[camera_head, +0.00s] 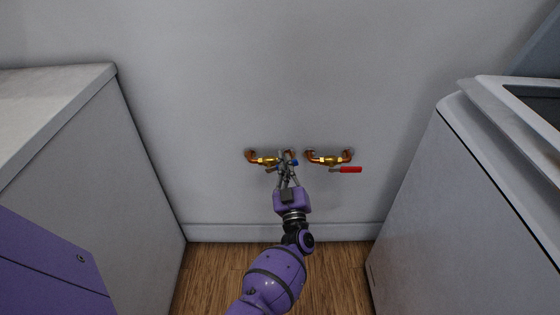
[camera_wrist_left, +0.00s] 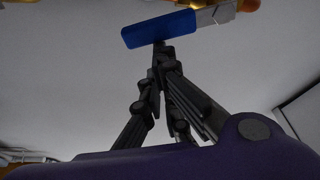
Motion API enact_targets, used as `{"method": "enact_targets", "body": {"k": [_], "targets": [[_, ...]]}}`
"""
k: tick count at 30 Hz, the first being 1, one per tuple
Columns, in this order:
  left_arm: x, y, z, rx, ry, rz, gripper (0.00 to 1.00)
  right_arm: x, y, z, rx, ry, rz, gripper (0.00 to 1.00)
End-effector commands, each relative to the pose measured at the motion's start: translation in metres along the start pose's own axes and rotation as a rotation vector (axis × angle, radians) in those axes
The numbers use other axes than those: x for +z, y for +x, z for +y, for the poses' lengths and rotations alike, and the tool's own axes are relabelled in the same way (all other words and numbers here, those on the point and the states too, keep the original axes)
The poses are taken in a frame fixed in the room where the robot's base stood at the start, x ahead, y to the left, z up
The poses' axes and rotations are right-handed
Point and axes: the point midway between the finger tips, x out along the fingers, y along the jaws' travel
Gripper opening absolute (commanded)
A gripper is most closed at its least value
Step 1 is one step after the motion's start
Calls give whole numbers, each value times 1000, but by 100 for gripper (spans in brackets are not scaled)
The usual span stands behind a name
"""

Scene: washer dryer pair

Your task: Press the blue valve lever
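The blue valve lever (camera_wrist_left: 160,28) shows large at the top of the left wrist view, just beyond my left fingertips (camera_wrist_left: 158,48). In the head view only a small blue bit of the lever (camera_head: 295,162) shows beside the fingers. Its brass and copper valve (camera_head: 263,160) is on the wall, partly hidden by my gripper. My left gripper (camera_head: 283,160) points at the wall with its fingers together, at or touching the lever; I cannot tell if they touch. Nothing shows between the fingers. My right gripper is in neither view.
A second valve (camera_head: 328,160) with a red lever (camera_head: 350,170) is on the wall just to the right. A white cabinet (camera_head: 130,180) stands at left and a white appliance (camera_head: 450,200) at right. The wood floor (camera_head: 335,270) between them is clear.

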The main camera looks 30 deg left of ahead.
Motion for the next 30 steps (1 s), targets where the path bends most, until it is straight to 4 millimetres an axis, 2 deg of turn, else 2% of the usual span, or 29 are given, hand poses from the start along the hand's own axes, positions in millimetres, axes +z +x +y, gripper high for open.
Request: {"method": "enact_targets", "body": {"k": [13,30], "targets": [[23,-8,9,98,279,-4,0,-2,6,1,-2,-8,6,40],[28,-10,10,123,352,-3,0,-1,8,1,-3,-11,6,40]]}}
